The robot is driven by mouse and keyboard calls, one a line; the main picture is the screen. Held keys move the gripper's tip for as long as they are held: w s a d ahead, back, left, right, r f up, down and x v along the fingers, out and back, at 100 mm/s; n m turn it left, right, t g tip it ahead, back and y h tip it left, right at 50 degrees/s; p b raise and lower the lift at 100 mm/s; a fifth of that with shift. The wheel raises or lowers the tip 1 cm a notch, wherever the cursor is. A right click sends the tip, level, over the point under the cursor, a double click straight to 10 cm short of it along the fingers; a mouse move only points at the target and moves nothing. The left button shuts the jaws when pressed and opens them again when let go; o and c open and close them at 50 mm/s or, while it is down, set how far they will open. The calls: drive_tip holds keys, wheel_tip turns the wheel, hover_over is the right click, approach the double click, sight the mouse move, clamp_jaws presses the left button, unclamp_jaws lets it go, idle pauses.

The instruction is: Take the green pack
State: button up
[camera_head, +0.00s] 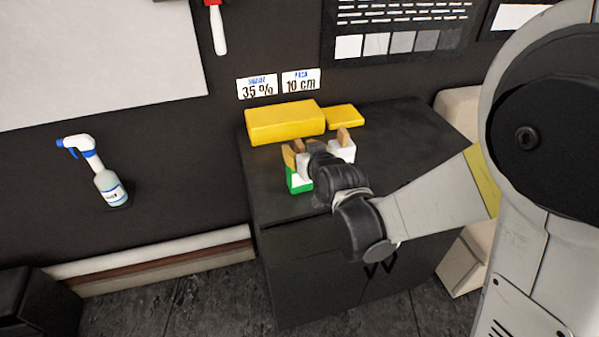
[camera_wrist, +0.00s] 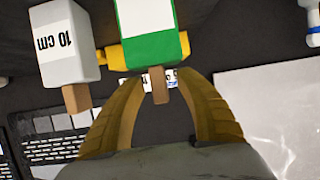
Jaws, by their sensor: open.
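The green pack (camera_head: 300,184) stands on the dark cabinet top, partly hidden behind my gripper (camera_head: 298,158). In the wrist view the green pack (camera_wrist: 148,50) has a white band and a brown tab pointing between the fingers. My gripper (camera_wrist: 157,80) is open, with one tan finger on each side of the tab. I cannot tell whether either finger touches it. A white pack (camera_head: 346,152) with a brown tab stands to the right in the head view. In the wrist view this white pack (camera_wrist: 66,48) is left of the green one and reads "10 cm".
A large yellow block (camera_head: 285,124) and a smaller yellow block (camera_head: 345,117) lie at the back of the cabinet (camera_head: 400,125). Labels "35 %" (camera_head: 257,87) and "10 cm" (camera_head: 301,81) are above them.

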clamp_jaws()
